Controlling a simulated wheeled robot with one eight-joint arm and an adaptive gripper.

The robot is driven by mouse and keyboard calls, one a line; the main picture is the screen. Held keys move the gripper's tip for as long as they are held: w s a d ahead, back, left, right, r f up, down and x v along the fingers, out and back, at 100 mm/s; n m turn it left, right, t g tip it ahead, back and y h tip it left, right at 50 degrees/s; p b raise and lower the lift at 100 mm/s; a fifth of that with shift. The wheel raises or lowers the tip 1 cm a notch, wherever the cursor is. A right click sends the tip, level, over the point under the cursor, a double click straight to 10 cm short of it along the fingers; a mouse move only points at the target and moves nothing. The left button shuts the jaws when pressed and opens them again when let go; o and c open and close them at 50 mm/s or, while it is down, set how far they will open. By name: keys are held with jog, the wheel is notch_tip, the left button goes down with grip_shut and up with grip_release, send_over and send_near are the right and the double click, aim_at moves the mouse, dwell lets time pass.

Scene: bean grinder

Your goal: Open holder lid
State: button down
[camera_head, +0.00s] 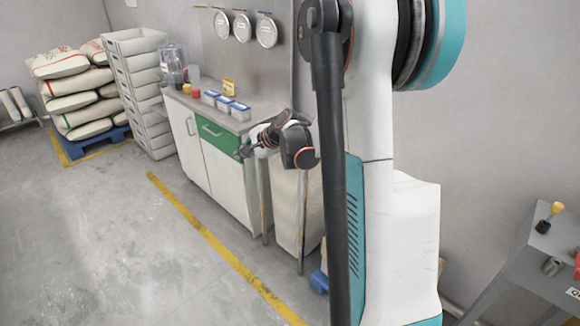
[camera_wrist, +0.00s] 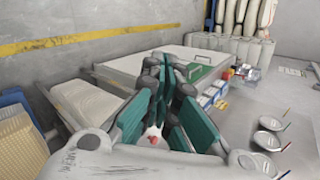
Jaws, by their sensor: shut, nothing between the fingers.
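Three round silvery discs hang on the wall panel: a left disc (camera_head: 222,22), a middle disc (camera_head: 242,27) and a right disc (camera_head: 267,32). I cannot tell whether one of them is the holder lid. They also show at the lower right of the wrist view (camera_wrist: 272,124). A machine with a clear upper part (camera_head: 173,68) stands at the counter's far left end. My gripper (camera_head: 241,153) is shut and empty, in front of the counter near the green drawer, apart from the discs. Its teal fingers fill the middle of the wrist view (camera_wrist: 166,66).
The counter (camera_head: 232,122) carries blue-and-white boxes (camera_head: 225,102), a yellow sign (camera_head: 229,86) and small red and yellow items. A green drawer (camera_head: 215,133) is in its front. Stacked crates (camera_head: 138,80) and sacks (camera_head: 75,92) stand left. The floor at left is clear.

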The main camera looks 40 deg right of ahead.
jog(key=s+d+f+m+t+b, duration=0.1)
jog(key=s+d+f+m, duration=0.3)
jog(key=d+f, duration=0.5)
jog(key=s+d+f+m+t+b, duration=0.2)
jog(key=d+f+m, duration=0.4)
jog(key=d, duration=0.6)
jog(key=s+d+f+m+t+b, duration=0.1)
jog(key=s+d+f+m, duration=0.2)
jog(key=d+f+m, duration=0.45)
jog(key=w+d+f+n+b, duration=0.2)
jog(key=w+f+b, duration=0.2)
jog(key=w, duration=0.5)
jog(key=shift+h, duration=0.5)
notch_tip(320, 180, up, 4)
jog(key=shift+r, duration=0.2)
